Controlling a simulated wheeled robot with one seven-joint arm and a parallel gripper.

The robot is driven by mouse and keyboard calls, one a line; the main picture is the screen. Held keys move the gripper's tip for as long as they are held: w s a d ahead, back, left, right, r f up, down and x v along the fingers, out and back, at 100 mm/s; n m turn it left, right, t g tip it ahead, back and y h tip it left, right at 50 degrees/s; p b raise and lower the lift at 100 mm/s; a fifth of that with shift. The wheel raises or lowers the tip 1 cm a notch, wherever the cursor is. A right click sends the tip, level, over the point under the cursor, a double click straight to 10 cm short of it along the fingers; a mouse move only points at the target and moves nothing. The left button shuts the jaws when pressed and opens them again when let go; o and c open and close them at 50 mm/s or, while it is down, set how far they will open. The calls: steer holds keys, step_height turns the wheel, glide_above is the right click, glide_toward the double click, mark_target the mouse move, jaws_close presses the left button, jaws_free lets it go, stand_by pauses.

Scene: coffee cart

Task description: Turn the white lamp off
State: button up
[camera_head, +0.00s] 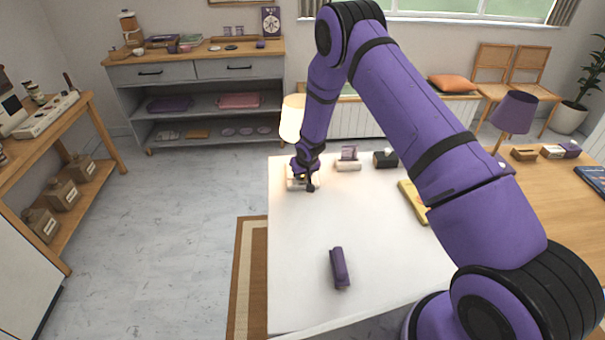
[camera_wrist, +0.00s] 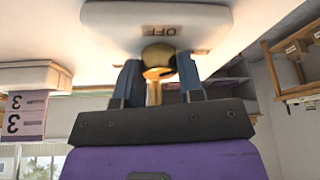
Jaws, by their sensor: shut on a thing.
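The white lamp stands at the far left corner of the white table, with a glowing cream shade (camera_head: 292,117) partly hidden by my arm. Its white base (camera_wrist: 110,20) fills the top of the wrist view and carries the word OFF. A brass switch knob (camera_wrist: 158,54) sticks out from the base beside that word. My gripper (camera_head: 309,182) is at the lamp's base. In the wrist view, my gripper (camera_wrist: 158,75) has its two fingers on either side of the brass knob, shut on it.
A purple stapler-like object (camera_head: 340,268) lies on the white table (camera_head: 295,300). A card holder (camera_head: 348,160), a black box (camera_head: 385,159) and a yellow book (camera_head: 412,201) are also on it. A purple lamp (camera_head: 513,112) stands on the wooden table at right. The table's front left is clear.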

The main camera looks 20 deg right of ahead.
steer(key=o, duration=0.9)
steer(key=shift+s+r, duration=0.2)
steer(key=shift+r, duration=0.3)
steer(key=shift+s+r, duration=0.85)
steer(key=shift+r, duration=0.05)
steer(key=s, duration=0.7)
steer(key=s+d, duration=0.1)
steer(key=s, duration=0.3)
